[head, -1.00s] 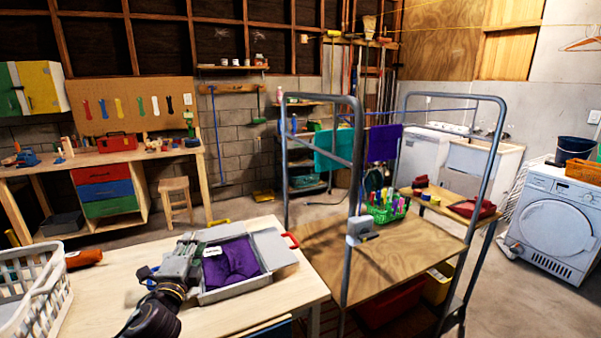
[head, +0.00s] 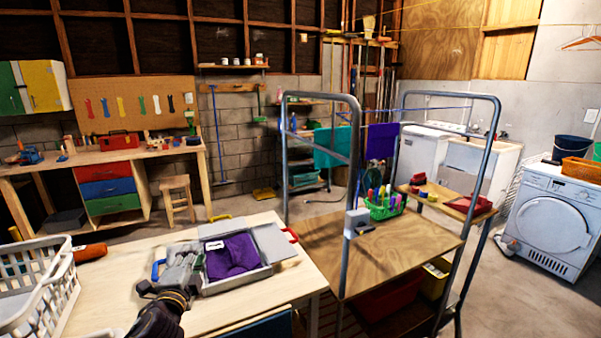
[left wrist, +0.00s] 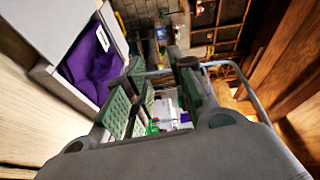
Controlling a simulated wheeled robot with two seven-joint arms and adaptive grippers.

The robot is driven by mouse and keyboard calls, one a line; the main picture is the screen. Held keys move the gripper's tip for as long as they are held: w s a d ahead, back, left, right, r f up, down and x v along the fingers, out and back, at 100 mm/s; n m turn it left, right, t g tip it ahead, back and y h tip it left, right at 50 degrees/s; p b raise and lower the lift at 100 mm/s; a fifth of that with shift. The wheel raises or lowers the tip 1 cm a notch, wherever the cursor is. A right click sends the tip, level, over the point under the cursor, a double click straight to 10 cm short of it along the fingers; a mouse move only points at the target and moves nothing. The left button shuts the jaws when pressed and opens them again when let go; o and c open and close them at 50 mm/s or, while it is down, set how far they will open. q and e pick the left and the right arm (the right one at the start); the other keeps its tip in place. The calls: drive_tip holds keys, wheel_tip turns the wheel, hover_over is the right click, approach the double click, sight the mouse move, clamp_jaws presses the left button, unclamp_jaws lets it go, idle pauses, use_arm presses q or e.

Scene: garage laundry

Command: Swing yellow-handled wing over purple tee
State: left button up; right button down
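The purple tee (head: 232,256) lies folded in the grey folding board (head: 236,284) on the pale wooden table. A white label shows on the tee. The yellow handle (head: 220,217) sticks out at the board's far edge; its wing lies flat away from the tee. The red-handled wing (head: 275,240) lies out to the right, and a blue handle (head: 157,270) shows at the left. My left gripper (head: 194,256) is above the board's left side, beside the tee. In the left wrist view its fingers (left wrist: 160,66) are apart with nothing between them; the tee (left wrist: 92,66) shows left of them. My right gripper is out of view.
A white laundry basket (head: 40,290) stands at the table's left end, with an orange object (head: 91,251) near it. A grey-framed cart (head: 385,245) with a green basket of bottles (head: 384,206) stands to the right. The table's front middle is bare.

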use_arm(q)
drive_tip(key=s+d+f+n+g, duration=0.1)
drive_tip(key=s+f+n+g, duration=0.35)
drive_tip(key=s+f, duration=0.35)
drive_tip(key=s+d+f+n+g, duration=0.1)
drive_tip(key=s+f+n+g, duration=0.35)
drive_tip(key=f, duration=0.55)
drive_tip(key=s+d+f+n+g+h, duration=0.1)
drive_tip(key=s+d+f+n+g, duration=0.2)
drive_tip(key=s, duration=0.5)
drive_tip(key=s+d+f+n+g+h, duration=0.1)
drive_tip(key=s+f+n+g, duration=0.1)
drive_tip(key=s+f, duration=0.45)
wheel_tip(320, 180, down, 31)
drive_tip(key=s+a+g, duration=0.1)
drive_tip(key=s+a, duration=0.1)
drive_tip(key=s, duration=0.1)
drive_tip(key=s+a+f, duration=0.4)
drive_tip(key=s+f, duration=0.6)
drive_tip(key=s+a+f+m+g+y, duration=0.1)
drive_tip(key=s+a+f, duration=0.3)
drive_tip(key=s+f, duration=0.6)
drive_tip(key=shift+s+a+b, duration=0.15)
drive_tip(key=shift+s+b, duration=0.1)
drive_tip(key=shift+b, duration=0.2)
drive_tip(key=shift+f, duration=0.1)
